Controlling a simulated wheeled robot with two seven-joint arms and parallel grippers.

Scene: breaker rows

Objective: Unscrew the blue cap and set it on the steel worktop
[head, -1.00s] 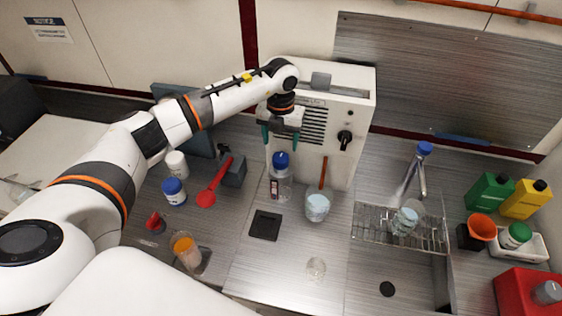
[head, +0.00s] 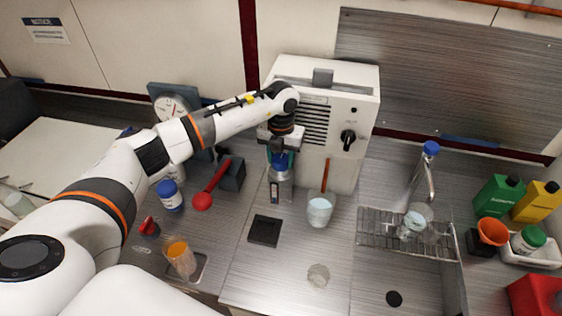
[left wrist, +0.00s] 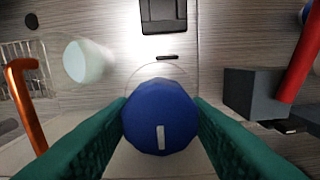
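The blue cap (head: 283,161) sits on a clear bottle (head: 279,188) that stands upright on the steel worktop (head: 240,262), in front of a white cabinet-like unit. In the left wrist view, the blue cap (left wrist: 160,117) shows from above with a white mark on its top. My left gripper (head: 282,157) is over the bottle from above. Its green fingers (left wrist: 160,108) lie against both sides of the cap, with no clear gap at the fingertips. The bottle is mostly hidden beneath the cap in the wrist view. My right gripper is in neither view.
The white unit (head: 350,88) stands just behind the bottle. A beaker (head: 319,211) is close to its right, and a black square pad (head: 265,231) lies in front. Worktop is bare around the front middle.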

